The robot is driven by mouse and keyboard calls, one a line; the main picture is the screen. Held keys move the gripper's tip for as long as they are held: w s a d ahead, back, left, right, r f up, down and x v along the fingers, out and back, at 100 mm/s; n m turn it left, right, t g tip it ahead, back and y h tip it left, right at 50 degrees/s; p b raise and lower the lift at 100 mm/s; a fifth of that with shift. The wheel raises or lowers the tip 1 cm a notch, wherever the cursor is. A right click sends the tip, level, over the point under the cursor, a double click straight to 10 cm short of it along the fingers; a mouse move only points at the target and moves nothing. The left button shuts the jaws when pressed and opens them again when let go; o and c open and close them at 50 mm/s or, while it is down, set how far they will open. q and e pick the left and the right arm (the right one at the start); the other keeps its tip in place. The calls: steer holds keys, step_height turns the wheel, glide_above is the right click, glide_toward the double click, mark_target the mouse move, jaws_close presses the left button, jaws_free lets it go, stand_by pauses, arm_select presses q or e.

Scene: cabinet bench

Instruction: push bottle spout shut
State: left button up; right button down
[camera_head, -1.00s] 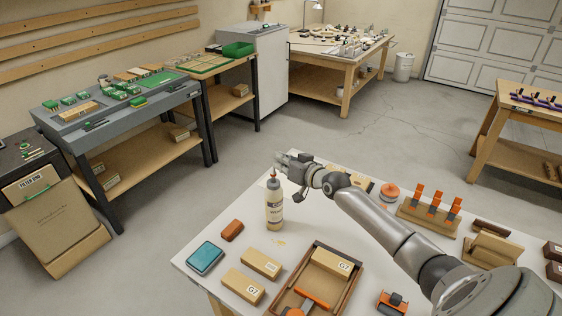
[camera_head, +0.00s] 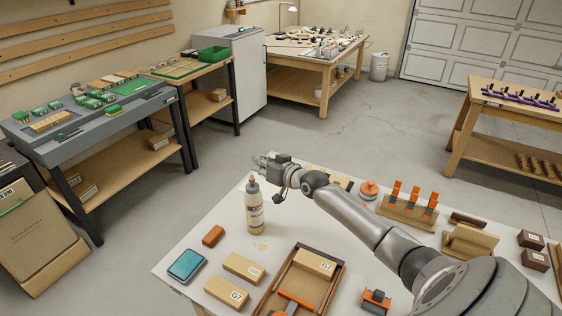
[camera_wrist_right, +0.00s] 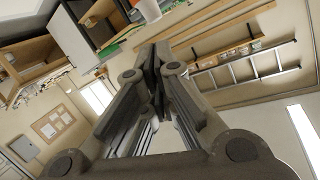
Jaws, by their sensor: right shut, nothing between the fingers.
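The glue bottle (camera_head: 254,210), pale with a printed label, stands upright near the far left edge of the white table. Its small dark spout (camera_head: 252,179) is at the top; whether it is open or shut is too small to tell. My right gripper (camera_head: 258,163) is shut and empty, close above and just behind the bottle top in the head view. I cannot tell if it touches the spout. In the right wrist view the fingers (camera_wrist_right: 154,66) meet with nothing between them. My left gripper is out of view.
An orange round item (camera_head: 369,190) and an orange clamp rack (camera_head: 412,212) stand to the right, beyond my arm.

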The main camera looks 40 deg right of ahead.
arm_select(q)
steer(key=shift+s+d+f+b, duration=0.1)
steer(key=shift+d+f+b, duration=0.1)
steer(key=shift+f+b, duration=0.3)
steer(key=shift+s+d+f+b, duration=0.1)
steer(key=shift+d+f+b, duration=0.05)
steer(key=shift+b, duration=0.55)
arm_select(e)
steer(key=r+v, duration=0.1)
steer(key=v, duration=0.9)
steer(key=shift+d+r, duration=0.3)
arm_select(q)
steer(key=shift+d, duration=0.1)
